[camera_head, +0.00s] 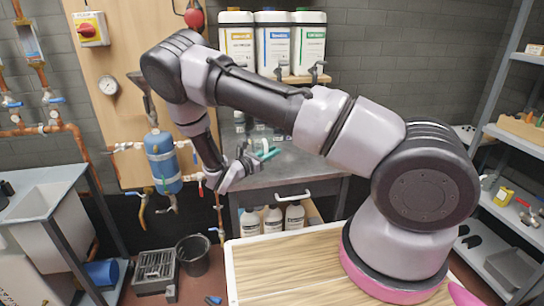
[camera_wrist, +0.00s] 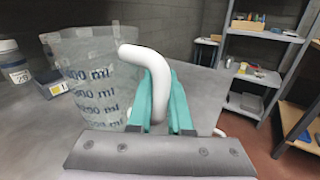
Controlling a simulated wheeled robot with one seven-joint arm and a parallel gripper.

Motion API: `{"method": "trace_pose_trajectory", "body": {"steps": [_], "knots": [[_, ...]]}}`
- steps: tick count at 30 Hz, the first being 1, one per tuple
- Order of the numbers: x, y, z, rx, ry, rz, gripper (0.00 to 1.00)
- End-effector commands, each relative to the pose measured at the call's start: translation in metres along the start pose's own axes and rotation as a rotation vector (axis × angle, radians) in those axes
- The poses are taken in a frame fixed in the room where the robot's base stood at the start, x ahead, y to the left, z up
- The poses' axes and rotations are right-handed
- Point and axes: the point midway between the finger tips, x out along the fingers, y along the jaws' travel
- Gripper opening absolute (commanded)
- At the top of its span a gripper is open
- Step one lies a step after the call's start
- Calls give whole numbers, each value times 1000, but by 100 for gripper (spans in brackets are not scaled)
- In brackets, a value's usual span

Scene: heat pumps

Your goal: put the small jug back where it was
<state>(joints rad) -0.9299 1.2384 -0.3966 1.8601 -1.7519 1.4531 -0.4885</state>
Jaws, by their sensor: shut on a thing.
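A clear jug (camera_wrist: 95,85) with blue "ml" markings and a white handle (camera_wrist: 150,72) fills the left middle of the wrist view. My gripper (camera_wrist: 158,98) has its teal fingers closed on the handle. The jug looks about upright; its base is partly hidden, so I cannot tell whether it touches the bench. In the head view my gripper (camera_head: 264,157) is low over the grey bench (camera_head: 315,162), near its front left. My arm covers part of that area, and I cannot make out the held jug clearly there.
Large white containers (camera_head: 272,45) stand on a shelf with taps behind the bench. A small labelled jar (camera_wrist: 15,68) stands left of the jug. A blue cylinder (camera_head: 162,160) with pipes is left of my gripper. White bottles (camera_head: 272,218) stand below the bench. Shelving (camera_wrist: 262,60) is at right.

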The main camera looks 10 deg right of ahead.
Motion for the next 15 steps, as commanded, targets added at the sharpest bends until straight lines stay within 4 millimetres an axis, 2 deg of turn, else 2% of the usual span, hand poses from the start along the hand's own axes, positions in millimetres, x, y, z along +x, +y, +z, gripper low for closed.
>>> {"method": "trace_pose_trajectory", "body": {"steps": [3, 13, 14, 15], "knots": [[0, -1, -14, -1, 0, 0, 0], [0, -1, -17, 0, 0, 0, 0], [0, -1, -17, 1, 1, 0, 25], [0, -1, -17, 1, 1, 0, 40]]}}
